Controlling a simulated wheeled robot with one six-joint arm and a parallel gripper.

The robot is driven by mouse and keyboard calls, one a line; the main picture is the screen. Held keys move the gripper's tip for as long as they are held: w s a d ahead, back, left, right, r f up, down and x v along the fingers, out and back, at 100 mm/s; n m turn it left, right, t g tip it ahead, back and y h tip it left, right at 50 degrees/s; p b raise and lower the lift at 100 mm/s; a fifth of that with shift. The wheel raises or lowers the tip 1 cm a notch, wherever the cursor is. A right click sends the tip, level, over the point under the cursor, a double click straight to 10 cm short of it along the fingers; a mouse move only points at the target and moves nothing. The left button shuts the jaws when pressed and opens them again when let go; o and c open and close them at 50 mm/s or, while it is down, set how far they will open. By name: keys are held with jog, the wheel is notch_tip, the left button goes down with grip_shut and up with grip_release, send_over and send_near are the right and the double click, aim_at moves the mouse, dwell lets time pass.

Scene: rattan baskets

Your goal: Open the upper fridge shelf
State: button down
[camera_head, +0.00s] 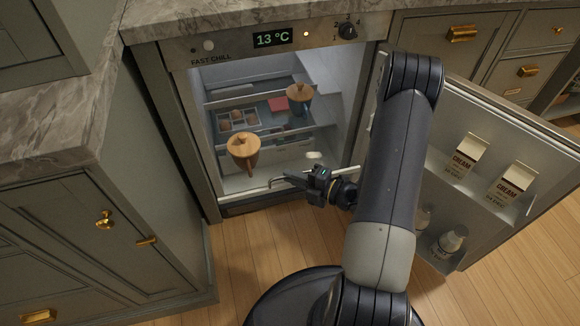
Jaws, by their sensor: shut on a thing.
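The fridge (207,160) under the counter stands open. Inside are glass shelves, including an upper one with a pale front edge (245,99). The fingers and arm hide part of the contact, and I cannot tell which shelf the edge belongs to. Another wooden-lidded jar (299,97) stands farther back.
An egg tray (238,121) and a red item (278,104) sit inside. The fridge door (485,128) is swung open to the right, holding two cream cartons (465,156) and bottles. My arm crosses in front of the door. Bare wooden floor (245,245) lies in front.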

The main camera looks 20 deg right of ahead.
jog(key=shift+s+f, duration=0.25)
jog(key=shift+s, duration=0.2)
jog(key=c, duration=1.8)
grip_release()
jog(key=shift+d+r, duration=0.1)
jog(key=p+v, duration=0.2)
jog(key=v, duration=0.8)
jog(key=shift+s+d, duration=0.2)
jog(key=shift+s, duration=0.05)
jog(key=shift+r, duration=0.1)
